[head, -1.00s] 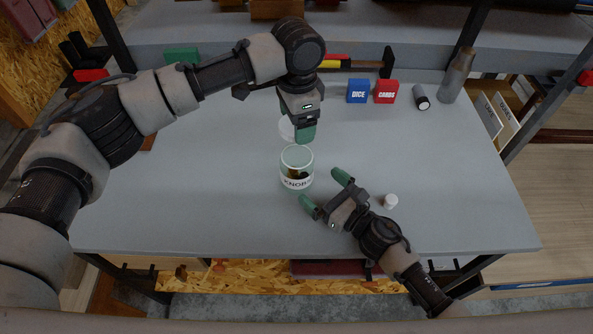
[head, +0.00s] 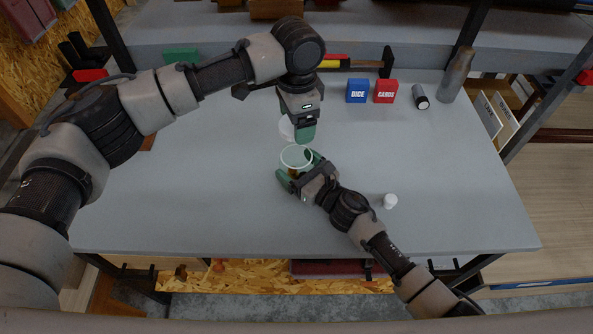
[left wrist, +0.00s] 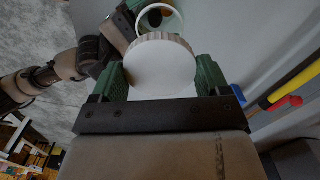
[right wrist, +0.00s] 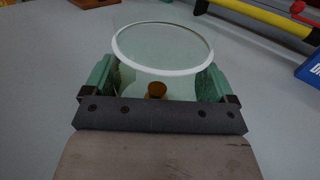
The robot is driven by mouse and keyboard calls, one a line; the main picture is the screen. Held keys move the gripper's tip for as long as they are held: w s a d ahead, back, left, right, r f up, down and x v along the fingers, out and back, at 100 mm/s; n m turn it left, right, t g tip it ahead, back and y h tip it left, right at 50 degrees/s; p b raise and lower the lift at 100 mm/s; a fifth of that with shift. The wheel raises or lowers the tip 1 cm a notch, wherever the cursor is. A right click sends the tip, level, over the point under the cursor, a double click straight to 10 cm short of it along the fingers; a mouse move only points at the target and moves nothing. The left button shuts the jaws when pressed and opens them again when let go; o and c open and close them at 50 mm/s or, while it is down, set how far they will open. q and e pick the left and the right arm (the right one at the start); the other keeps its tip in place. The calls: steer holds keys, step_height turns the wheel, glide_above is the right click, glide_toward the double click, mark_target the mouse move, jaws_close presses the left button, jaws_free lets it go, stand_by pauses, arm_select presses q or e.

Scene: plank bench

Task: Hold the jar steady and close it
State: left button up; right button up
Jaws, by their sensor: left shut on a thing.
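The clear glass jar (head: 296,155) stands upright and uncovered on the grey bench, with something brown inside. In the right wrist view its pale rim (right wrist: 163,70) faces up. My right gripper (head: 299,170) has a green finger on each side of the jar; its jaws are open around it, and any contact is hard to tell. My left gripper (head: 304,132) is shut on the round white lid (left wrist: 160,66), held behind and above the jar. In the head view the lid (head: 286,128) is partly hidden by the fingers.
A small white cap-like piece (head: 390,201) lies right of the jar. The blue DICE box (head: 357,91), red CARDS box (head: 385,92), a dark cylinder (head: 420,97) and a grey bottle (head: 455,76) stand at the back right. The bench's left side is mostly clear.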

mark_target(297, 168)
steer(key=c, duration=0.8)
arm_select(q)
steer(key=shift+f, duration=2.5)
steer(key=shift+f, duration=0.1)
steer(key=shift+f, duration=0.8)
steer(key=shift+f, duration=0.55)
